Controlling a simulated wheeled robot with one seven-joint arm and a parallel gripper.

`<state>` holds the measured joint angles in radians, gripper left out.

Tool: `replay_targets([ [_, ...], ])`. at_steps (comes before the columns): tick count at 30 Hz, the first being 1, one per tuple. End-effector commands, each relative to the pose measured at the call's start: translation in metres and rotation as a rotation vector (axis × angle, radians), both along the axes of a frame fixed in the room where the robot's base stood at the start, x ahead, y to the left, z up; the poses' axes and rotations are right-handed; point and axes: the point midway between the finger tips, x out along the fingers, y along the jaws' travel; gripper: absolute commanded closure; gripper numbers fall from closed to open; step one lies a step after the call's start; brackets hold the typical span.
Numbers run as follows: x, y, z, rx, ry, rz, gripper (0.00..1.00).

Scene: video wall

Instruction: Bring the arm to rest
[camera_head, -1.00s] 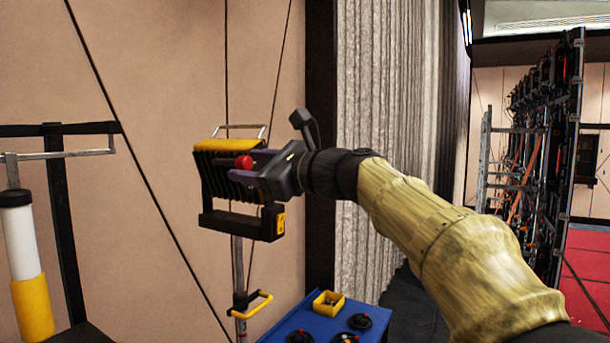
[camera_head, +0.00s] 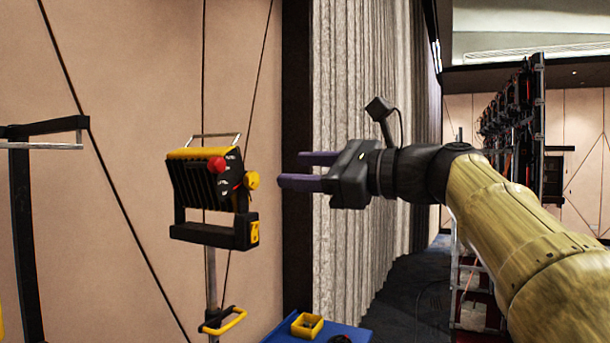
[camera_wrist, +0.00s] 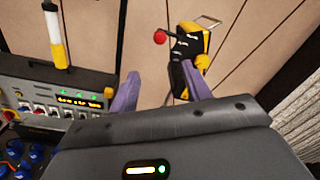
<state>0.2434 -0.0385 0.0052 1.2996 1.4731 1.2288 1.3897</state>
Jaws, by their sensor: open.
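My gripper (camera_head: 308,170) is open and empty, its two purple fingers pointing left in the head view. In the wrist view my gripper (camera_wrist: 165,92) shows its two fingers spread apart with nothing between them. To its left in the head view, clear of the fingers, a black and yellow boxy device (camera_head: 208,192) stands on a thin pole. It has a red knob (camera_head: 217,164) and a yellow knob (camera_head: 252,180). The device also shows in the wrist view (camera_wrist: 190,47), beyond the fingers.
A blue surface (camera_head: 290,330) with a yellow tray (camera_head: 307,325) lies below. A control panel (camera_wrist: 60,98) with lit displays is at left in the wrist view. A grey curtain (camera_head: 365,100) hangs behind my gripper. A black rack (camera_head: 515,130) stands at the right.

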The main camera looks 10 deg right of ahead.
Motion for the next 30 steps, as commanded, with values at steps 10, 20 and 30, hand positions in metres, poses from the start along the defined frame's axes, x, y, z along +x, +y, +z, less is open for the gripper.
replay_targets([
  [10,0.001,0.000,0.000,-0.001,0.000,0.000,0.52],
  [20,0.041,-0.012,-0.104,-0.256,0.045,-0.109,0.52],
  [30,0.042,-0.043,-0.311,-0.899,0.052,-0.057,0.52],
])
